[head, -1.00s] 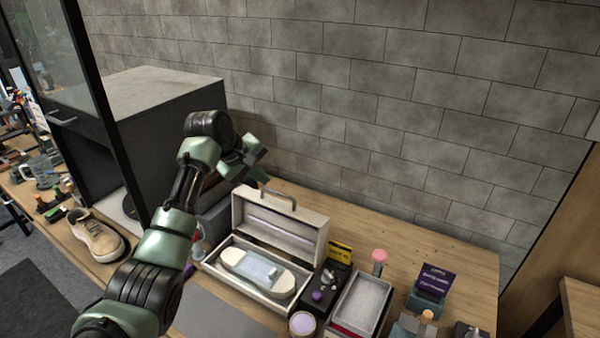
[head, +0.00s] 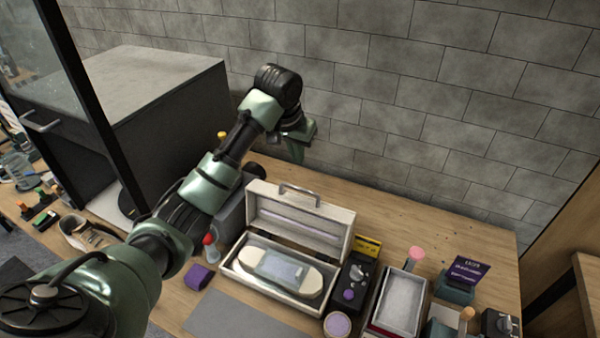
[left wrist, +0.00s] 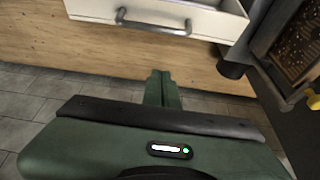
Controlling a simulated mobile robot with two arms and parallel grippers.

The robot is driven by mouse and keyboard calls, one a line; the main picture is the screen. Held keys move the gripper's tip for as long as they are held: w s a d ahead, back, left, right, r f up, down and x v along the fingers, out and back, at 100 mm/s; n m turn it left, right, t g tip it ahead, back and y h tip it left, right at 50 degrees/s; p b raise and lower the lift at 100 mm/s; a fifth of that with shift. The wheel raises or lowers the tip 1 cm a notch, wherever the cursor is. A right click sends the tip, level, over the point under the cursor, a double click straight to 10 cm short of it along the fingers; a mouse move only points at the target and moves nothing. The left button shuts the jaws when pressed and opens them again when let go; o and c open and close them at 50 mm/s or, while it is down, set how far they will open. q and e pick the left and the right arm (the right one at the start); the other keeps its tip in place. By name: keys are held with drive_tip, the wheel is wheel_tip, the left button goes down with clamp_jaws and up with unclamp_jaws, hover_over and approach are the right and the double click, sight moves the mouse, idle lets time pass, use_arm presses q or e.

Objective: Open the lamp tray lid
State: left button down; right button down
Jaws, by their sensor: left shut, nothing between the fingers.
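The lamp tray is a cream case (head: 232,268) with its lid (head: 300,222) standing raised at the back and a metal handle (head: 300,192) on the lid's top edge. Inside lies a pale rounded piece with a clear bluish part (head: 280,268). My left gripper (head: 297,150) is above and behind the raised lid, apart from it. In the left wrist view its fingers (left wrist: 162,88) are shut and empty, and the lid with its handle (left wrist: 152,24) is at the top. My right gripper is not in view.
A dark control box (head: 349,285) and a grey tray (head: 400,300) stand right of the case. A red-capped bottle (head: 210,247) and purple block (head: 198,277) are left. A block wall (head: 420,100) rises behind. The bench's back right is clear.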

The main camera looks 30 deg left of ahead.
use_arm(q)
drive_tip(key=p, duration=0.2)
hover_over(294, 193)
drive_tip(key=w, duration=0.4)
wheel_tip(294, 193, down, 6)
drive_tip(key=s+p, duration=0.2)
drive_tip(key=s, duration=0.1)
drive_tip(key=shift+s+f+p, duration=0.25)
drive_tip(key=shift+f+p, duration=0.05)
drive_tip(key=shift+f, duration=0.1)
drive_tip(key=shift+s, duration=0.3)
drive_tip(key=shift+f, duration=0.15)
